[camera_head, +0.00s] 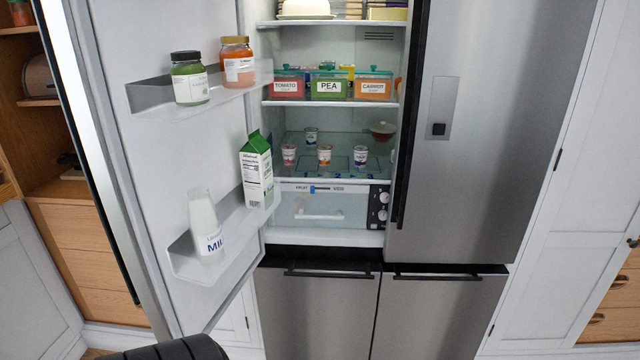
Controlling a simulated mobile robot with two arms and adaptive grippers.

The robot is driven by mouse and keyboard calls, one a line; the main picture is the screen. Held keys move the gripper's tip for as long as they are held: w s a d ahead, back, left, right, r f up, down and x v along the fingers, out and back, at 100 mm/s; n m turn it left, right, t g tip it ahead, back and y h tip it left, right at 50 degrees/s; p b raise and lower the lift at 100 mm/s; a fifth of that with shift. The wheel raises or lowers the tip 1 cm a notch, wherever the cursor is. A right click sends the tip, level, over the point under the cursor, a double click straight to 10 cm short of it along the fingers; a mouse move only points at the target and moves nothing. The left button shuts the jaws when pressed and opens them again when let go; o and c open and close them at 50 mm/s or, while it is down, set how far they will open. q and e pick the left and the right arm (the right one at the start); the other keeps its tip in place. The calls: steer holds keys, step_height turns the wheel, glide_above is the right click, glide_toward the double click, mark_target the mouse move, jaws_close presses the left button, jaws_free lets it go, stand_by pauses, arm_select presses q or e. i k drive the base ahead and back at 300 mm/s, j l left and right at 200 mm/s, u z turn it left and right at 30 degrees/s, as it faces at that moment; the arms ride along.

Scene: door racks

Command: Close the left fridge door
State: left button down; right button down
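The left fridge door (135,165) stands wide open, swung out to the left and toward me, its inner side facing right. Its racks hold a green-filled jar (189,80), an orange-filled jar (237,63), a green and white carton (256,170) and a milk bottle (206,222). The dark handle runs down the door's outer edge at the left. The fridge interior (320,150) is exposed. A black ribbed part of my own body shows at the bottom edge, below the door. Neither gripper is recognisable in view.
The right fridge door (490,130) is shut, as are the lower left (315,315) and lower right (435,315) doors. Shelves inside hold labelled boxes (330,85) and several small cups (324,154). Wooden drawers (88,240) stand left of the open door.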

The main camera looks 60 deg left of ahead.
mark_target(140, 153)
steer(key=u, duration=1.55)
